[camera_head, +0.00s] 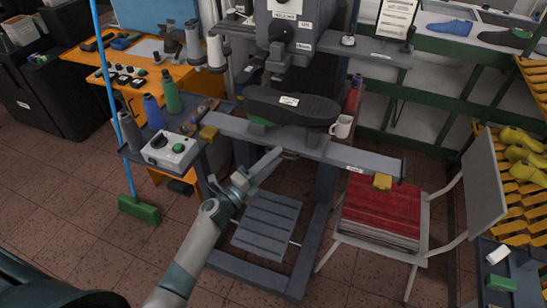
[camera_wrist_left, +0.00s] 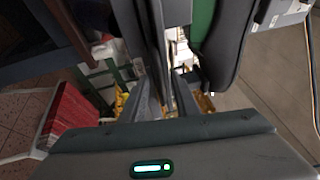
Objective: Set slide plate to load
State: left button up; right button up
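A long grey slide bar (camera_head: 238,128) with yellow blocks near its ends crosses the front of the machine. I take it to be the slide plate's rail, though I cannot tell the plate apart from it. A black shoe-shaped piece (camera_head: 300,108) with green beneath it sits above the bar; it also shows in the left wrist view (camera_wrist_left: 228,45). My left gripper (camera_head: 288,153) is at the bar's front edge, below the black piece. In the left wrist view its fingers (camera_wrist_left: 166,88) stand apart, with a grey beam running up close between them; contact is unclear. My right gripper is out of view.
A white mug (camera_head: 342,126) stands behind the bar. A chair with a red stack (camera_head: 380,212) is at right. A green broom (camera_head: 139,210) stands at left.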

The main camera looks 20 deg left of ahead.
pick_arm(q)
jog(key=c, duration=0.7)
grip_shut()
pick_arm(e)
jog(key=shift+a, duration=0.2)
pick_arm(q)
jog(key=shift+d, duration=0.15)
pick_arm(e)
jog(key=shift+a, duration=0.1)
pick_arm(q)
jog(key=d+b, duration=0.2)
jog(key=d, duration=2)
jog(key=shift+s+d+b, duration=0.2)
jog(key=shift+s+b, duration=0.1)
jog(key=shift+s, duration=0.1)
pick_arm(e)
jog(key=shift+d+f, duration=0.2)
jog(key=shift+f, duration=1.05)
pick_arm(q)
jog(key=o, duration=0.7)
grip_release()
jog(key=shift+d, duration=0.2)
